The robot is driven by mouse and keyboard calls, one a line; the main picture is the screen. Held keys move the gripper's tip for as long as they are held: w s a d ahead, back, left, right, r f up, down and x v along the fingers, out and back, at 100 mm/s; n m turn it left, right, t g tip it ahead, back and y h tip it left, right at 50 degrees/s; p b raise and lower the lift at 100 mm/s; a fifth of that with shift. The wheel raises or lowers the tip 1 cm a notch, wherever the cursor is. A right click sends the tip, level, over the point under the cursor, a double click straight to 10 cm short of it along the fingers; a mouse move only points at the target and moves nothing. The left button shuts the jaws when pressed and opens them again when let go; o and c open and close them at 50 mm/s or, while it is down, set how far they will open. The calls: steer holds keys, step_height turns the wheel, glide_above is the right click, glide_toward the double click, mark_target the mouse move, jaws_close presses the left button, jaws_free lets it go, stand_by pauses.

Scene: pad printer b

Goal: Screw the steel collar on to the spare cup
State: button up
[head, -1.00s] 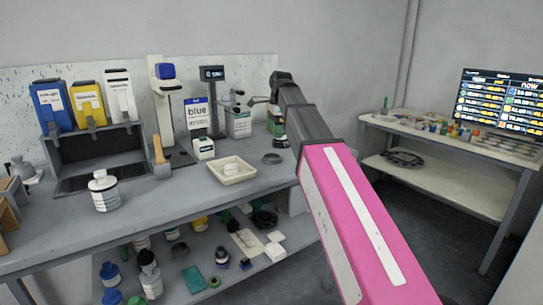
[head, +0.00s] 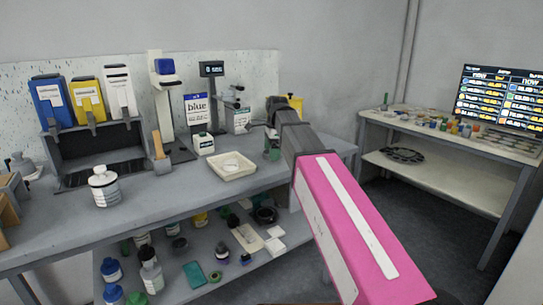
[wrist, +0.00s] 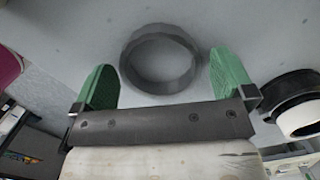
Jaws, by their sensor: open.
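The steel collar (wrist: 160,88) is a plain dark grey ring lying flat on the grey bench top in the wrist view. My gripper (wrist: 161,62) is open, with one green finger on each side of the ring. Gaps show between both fingers and the collar, so it is not held. In the head view my gripper (head: 272,153) is low over the right part of the bench and hides the collar. A round black and white thing (wrist: 296,112) stands right of my right finger; I cannot tell whether it is the spare cup.
A cream tray (head: 232,174) with a pale round thing in it sits left of my gripper. A small white-green bottle (head: 204,144), a blue-labelled sign (head: 197,113) and a yellow item (head: 291,104) stand nearby. The bench front (head: 150,190) is mostly clear.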

steer(key=shift+f, duration=0.1)
steer(key=c, duration=0.8)
steer(key=shift+c, duration=0.2)
